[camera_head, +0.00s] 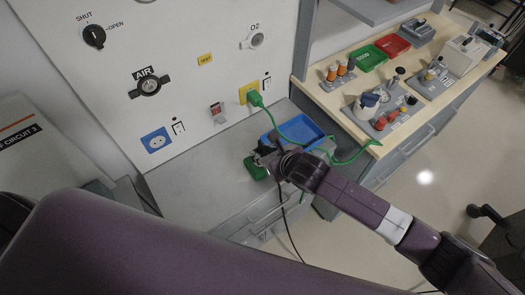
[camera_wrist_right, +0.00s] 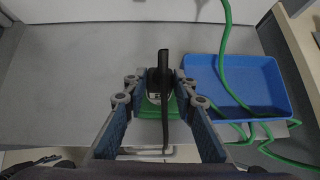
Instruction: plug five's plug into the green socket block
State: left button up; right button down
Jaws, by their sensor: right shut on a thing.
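My right gripper (camera_head: 263,152) is over the grey worktop, above the green socket block (camera_head: 254,168), and partly covers it. In the right wrist view my gripper (camera_wrist_right: 161,76) is shut on a black plug (camera_wrist_right: 163,64) with a black cord running down the picture. The green socket block (camera_wrist_right: 150,110) shows directly behind the plug, between the fingers. I cannot tell whether the plug is seated in the block or just above it. No number is readable on the plug. My left gripper is not in view.
A blue tray (camera_head: 311,138) stands right of the block; a green cord (camera_head: 338,161) runs over it from a green plug (camera_head: 255,98) in the yellow wall socket. A blue wall socket (camera_head: 156,140) is at left. The worktop (camera_head: 190,192) left of the block is clear.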

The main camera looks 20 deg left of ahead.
jog(key=shift+f+b, duration=0.35)
jog(key=shift+f, duration=0.2)
jog(key=shift+s+d+f, duration=0.1)
jog(key=shift+s+f, duration=0.05)
jog(key=shift+f, duration=0.05)
dwell(0.5)
jog(key=c, duration=1.5)
grip_release()
jog(key=shift+r, duration=0.1)
jog(key=shift+d+r, duration=0.1)
jog(key=shift+r, duration=0.2)
jog(key=v, duration=1.1)
jog(key=shift+s, duration=0.2)
